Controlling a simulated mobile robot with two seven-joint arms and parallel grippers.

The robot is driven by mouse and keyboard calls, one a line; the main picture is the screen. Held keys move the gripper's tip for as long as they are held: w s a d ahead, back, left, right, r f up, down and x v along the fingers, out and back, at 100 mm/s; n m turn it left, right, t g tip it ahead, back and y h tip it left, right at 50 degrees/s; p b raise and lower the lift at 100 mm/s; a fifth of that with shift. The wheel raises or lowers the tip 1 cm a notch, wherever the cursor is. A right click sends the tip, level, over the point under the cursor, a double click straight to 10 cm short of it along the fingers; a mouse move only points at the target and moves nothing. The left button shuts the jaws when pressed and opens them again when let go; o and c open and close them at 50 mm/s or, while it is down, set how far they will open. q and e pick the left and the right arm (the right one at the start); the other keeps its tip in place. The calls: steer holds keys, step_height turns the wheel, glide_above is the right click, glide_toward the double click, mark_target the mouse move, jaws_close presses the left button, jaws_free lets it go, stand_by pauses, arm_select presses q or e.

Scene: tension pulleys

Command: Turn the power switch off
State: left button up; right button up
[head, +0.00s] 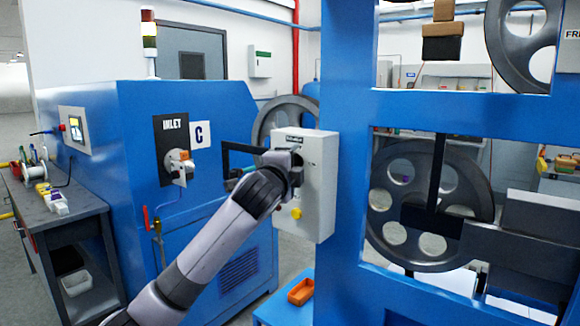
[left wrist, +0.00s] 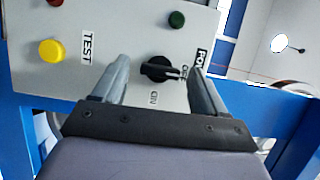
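The power switch (left wrist: 158,69) is a black rotary knob on a light grey control box (head: 320,190). In the left wrist view, its handle lies roughly crosswise, with its pale-marked end toward the OFF label; the ON label is below the knob. My left gripper (left wrist: 158,85) is open, with one finger on each side of the knob. I see gaps beside the knob, but cannot tell whether the fingertips touch the panel. In the head view my left gripper (head: 296,172) is at the box face and hides the knob. My right gripper is not in view.
A yellow button (left wrist: 51,51) by the TEST label and a green button (left wrist: 177,19) are near the knob. A blue machine frame (head: 345,120) stands right of the box. An orange tray (head: 301,291) sits below. A blue cabinet (head: 110,130) stands to the left.

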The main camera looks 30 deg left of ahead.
arm_select(q)
steer(key=b+v, duration=0.1)
steer(key=v, duration=0.6)
steer(key=shift+b, duration=0.3)
stand_by(0.5)
steer(key=s+d+f+n+g+h, duration=0.25)
steer(key=d+f, duration=0.25)
steer(key=f, duration=1)
steer(key=s+d+f+n+g+h, duration=0.1)
steer(key=s+d+f+h, duration=0.3)
steer(key=f, duration=1.1)
steer(key=s+d+f+n+g, duration=0.1)
steer(key=s+d+f+n, duration=0.2)
steer(key=s+f, duration=0.7)
steer(key=s+d+f+n+g+h, duration=0.1)
steer(key=s+d+f+n, duration=0.3)
steer(key=s+f, duration=0.6)
steer(key=shift+f+n+g, duration=0.2)
steer(key=shift+n+g, duration=0.45)
